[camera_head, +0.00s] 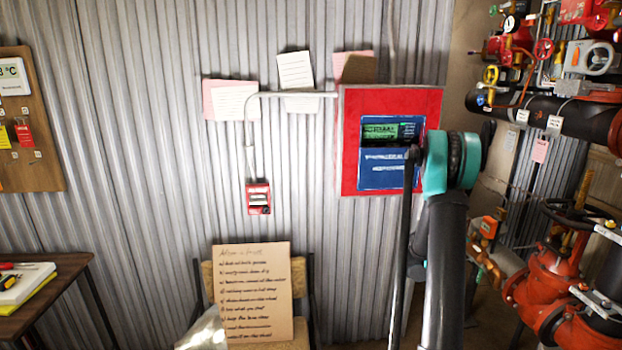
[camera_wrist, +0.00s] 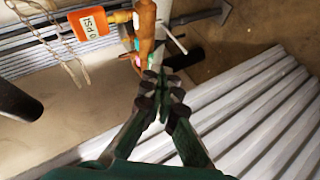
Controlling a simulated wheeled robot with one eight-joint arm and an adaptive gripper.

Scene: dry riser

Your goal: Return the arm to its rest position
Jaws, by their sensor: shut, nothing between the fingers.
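In the head view my arm (camera_head: 446,260) stands upright right of centre, with a dark link and a teal-ringed joint. It overlaps the right edge of the red panel (camera_head: 347,150) with the blue and green screen. I cannot make out my gripper in that view. In the wrist view my gripper (camera_wrist: 164,88) has its dark fingertips together with nothing between them. Beyond the fingertips are orange-brown pipe fittings (camera_wrist: 145,25) and an orange gauge marked PSI (camera_wrist: 88,21). I cannot tell how far the fingers are from the fittings.
Red valves and a thick dark pipe (camera_head: 540,108) fill the right side. A large red valve (camera_head: 545,285) stands low right. A handwritten board (camera_head: 262,290) rests on a chair. A red alarm box (camera_head: 258,198) hangs on the corrugated wall. A wooden table (camera_head: 50,290) is at left.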

